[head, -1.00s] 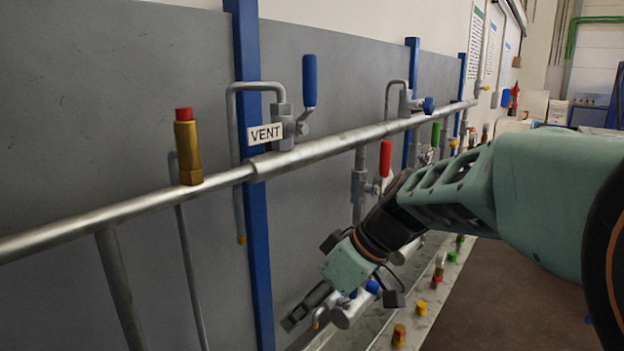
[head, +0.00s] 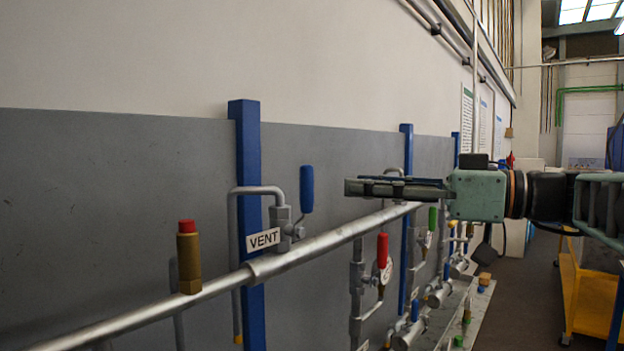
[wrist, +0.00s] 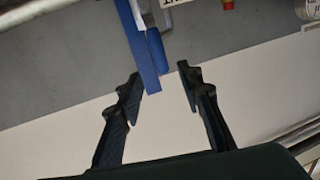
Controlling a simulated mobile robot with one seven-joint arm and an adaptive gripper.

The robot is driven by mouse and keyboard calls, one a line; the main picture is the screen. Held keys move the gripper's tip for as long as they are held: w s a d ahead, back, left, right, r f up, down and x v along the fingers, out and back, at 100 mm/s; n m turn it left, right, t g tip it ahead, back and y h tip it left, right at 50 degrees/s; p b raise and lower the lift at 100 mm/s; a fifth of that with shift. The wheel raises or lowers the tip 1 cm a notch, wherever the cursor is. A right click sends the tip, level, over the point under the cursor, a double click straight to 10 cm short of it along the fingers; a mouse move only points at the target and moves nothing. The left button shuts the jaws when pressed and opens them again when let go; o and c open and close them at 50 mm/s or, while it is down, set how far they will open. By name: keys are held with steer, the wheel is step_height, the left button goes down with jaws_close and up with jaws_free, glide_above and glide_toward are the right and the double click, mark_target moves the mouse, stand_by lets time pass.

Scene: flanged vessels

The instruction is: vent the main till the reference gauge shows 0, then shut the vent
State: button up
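The main is a long grey pipe (head: 330,236) along the wall panel. The vent valve (head: 281,216), with a white VENT label (head: 263,239), stands on it. Its blue handle (head: 307,189) points upright, across the pipe. My gripper (head: 347,188) is right of the handle in the head view, apart from it. In the wrist view my gripper (wrist: 161,76) shows two spread fingers with nothing between their tips; the blue handle (wrist: 158,52) appears just beyond. A pale round dial-like thing (wrist: 308,9) is cut off at the wrist view's corner; I cannot read it or tell whether it is the reference gauge.
A blue post (head: 249,170) stands behind the vent valve. A brass fitting with a red cap (head: 188,257) is on the pipe to the left. A red-handled valve (head: 382,250) and a small dial (head: 387,271) sit lower right.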

mark_target(307, 182)
steer(key=shift+p+x, duration=1.55)
steer(key=shift+x, duration=3.8)
steer(key=shift+c, duration=0.4)
jaws_close()
